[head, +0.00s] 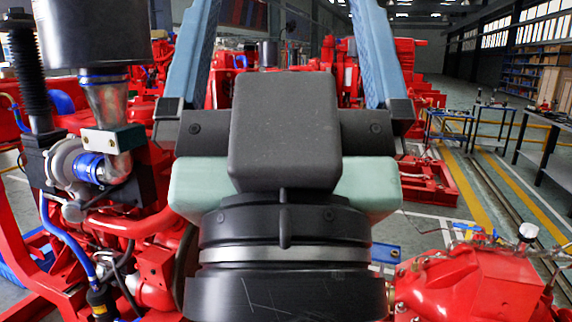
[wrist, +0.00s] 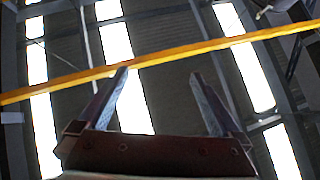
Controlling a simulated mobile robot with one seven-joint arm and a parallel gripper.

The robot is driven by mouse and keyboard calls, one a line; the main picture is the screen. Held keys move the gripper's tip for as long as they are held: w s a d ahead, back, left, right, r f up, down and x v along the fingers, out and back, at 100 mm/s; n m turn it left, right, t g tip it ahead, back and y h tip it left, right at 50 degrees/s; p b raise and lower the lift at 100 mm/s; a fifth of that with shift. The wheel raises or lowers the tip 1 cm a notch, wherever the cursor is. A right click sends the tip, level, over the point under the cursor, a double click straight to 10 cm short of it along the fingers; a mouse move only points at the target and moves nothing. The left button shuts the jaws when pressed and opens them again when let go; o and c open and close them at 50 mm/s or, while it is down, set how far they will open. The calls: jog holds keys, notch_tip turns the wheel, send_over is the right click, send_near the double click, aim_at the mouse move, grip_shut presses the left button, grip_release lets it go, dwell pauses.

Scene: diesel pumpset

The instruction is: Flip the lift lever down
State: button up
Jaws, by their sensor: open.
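My gripper (head: 284,15) fills the middle of the head view, with its two blue fingers pointing up and their tips cut off by the top edge. The fingers are wide apart with nothing between them. In the wrist view the gripper (wrist: 158,73) is also open and empty, against the ceiling. I cannot make out the lift lever in either view; it may be hidden behind my gripper and wrist. Red pumpset machinery (head: 160,275) shows to the left of my wrist, and a red housing (head: 465,285) to the right.
A silver turbocharger (head: 68,165) and a dark cylinder (head: 90,32) stand close at the left. A small round gauge (head: 527,232) tops the red housing. Black tables (head: 545,135) stand farther right beside open floor. A yellow beam (wrist: 60,83) crosses the ceiling.

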notch_tip(320, 180, up, 11)
jog(key=p, duration=0.8)
jog(key=shift+p, duration=0.3)
